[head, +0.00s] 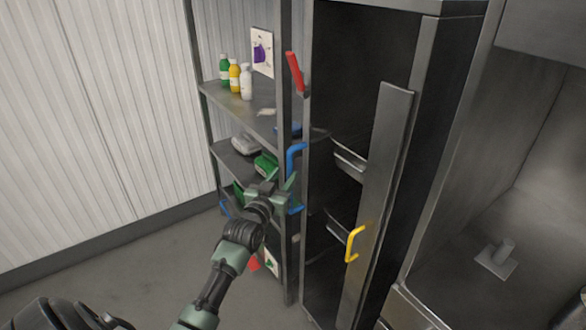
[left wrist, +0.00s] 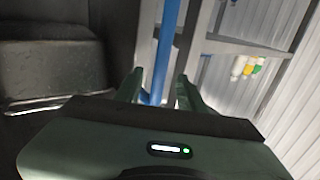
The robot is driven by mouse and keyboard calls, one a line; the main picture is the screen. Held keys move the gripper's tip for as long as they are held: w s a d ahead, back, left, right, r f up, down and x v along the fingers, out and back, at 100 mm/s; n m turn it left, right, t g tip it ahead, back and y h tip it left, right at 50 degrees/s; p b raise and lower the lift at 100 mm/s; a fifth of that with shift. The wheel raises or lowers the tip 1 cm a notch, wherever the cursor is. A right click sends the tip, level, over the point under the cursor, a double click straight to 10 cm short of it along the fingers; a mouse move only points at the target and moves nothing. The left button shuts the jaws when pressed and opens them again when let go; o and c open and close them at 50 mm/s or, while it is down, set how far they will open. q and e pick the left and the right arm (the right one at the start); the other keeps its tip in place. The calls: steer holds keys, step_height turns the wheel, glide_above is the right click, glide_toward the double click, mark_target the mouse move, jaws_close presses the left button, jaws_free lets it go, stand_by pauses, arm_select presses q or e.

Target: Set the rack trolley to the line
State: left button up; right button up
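A tall dark metal unit (head: 306,240) with an open front stands in the middle of the head view; I cannot tell if it is the rack trolley. A blue upright handle (head: 291,160) is on its left side. My left gripper (head: 279,181) is beside this handle. In the left wrist view the blue bar (left wrist: 164,45) runs upright between the open fingers (left wrist: 160,92); contact is not clear. A long grey panel (head: 378,190) with a yellow handle (head: 352,243) stands at the unit's right front. No line on the floor is visible. My right gripper is out of view.
A grey shelf (head: 262,122) with several bottles (head: 234,76) stands left of the unit, and green items lie lower down. A red handle (head: 294,72) juts out above. A steel counter (head: 470,285) is at right. The floor (head: 130,260) at left is clear.

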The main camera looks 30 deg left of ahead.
mark_target(289, 170)
arm_select(q)
steer(key=shift+w+a+f, duration=0.1)
steer(key=shift+w+a, duration=0.15)
steer(key=shift+w, duration=0.9)
steer(key=shift+w+a, duration=0.2)
steer(key=shift+w, duration=0.95)
jaws_close()
